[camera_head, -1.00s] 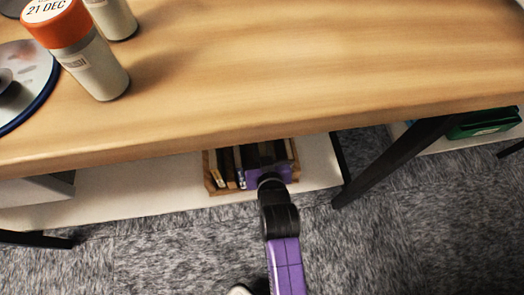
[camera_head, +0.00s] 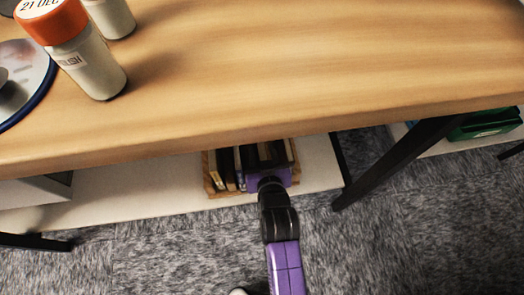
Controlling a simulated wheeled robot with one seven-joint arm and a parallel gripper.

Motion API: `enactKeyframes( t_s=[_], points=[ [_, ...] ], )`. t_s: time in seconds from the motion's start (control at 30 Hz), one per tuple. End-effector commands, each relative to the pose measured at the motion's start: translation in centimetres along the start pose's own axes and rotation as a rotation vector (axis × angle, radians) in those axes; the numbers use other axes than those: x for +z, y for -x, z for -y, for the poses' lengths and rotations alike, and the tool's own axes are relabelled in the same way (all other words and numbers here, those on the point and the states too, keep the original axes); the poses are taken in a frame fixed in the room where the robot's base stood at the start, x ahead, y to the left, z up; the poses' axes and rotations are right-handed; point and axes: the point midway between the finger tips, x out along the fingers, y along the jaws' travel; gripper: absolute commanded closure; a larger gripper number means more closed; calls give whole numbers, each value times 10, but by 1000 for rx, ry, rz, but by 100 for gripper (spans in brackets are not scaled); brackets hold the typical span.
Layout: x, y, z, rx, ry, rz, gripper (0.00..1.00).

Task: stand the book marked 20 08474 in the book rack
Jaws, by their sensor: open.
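The wooden book rack (camera_head: 212,187) stands on the light lower shelf under the tabletop. Several thin books (camera_head: 230,170) stand upright in it, with dark and pale spines; their markings are too small to read, so I cannot tell which is 20 08474. My gripper (camera_head: 265,165) is at the front of the rack, reaching in at its middle and right part. The purple gripper body covers part of the rack and books. Its fingers are dark and hard to make out; it is open.
The wooden tabletop (camera_head: 300,80) overhangs the rack closely. Orange-capped jars (camera_head: 90,65) and a blue-rimmed round plate (camera_head: 25,85) are on top at the left. A dark table leg (camera_head: 385,170) slants right of the rack.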

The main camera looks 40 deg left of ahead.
Motion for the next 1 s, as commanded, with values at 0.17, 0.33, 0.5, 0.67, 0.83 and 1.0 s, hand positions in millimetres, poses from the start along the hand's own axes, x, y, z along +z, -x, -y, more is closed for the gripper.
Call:
enactKeyframes(
  t_s=[0.17,0.33,0.5,0.67,0.83,1.0],
  points=[
    [-1,28,0,1,-2,3,58],
    [-2,65,0,1,-2,3,58],
    [-1,96,0,0,-1,3,58],
    [-1,113,0,0,0,1,58],
    [0,120,0,0,0,1,58],
    [0,120,0,0,0,1,58]
  ],
)
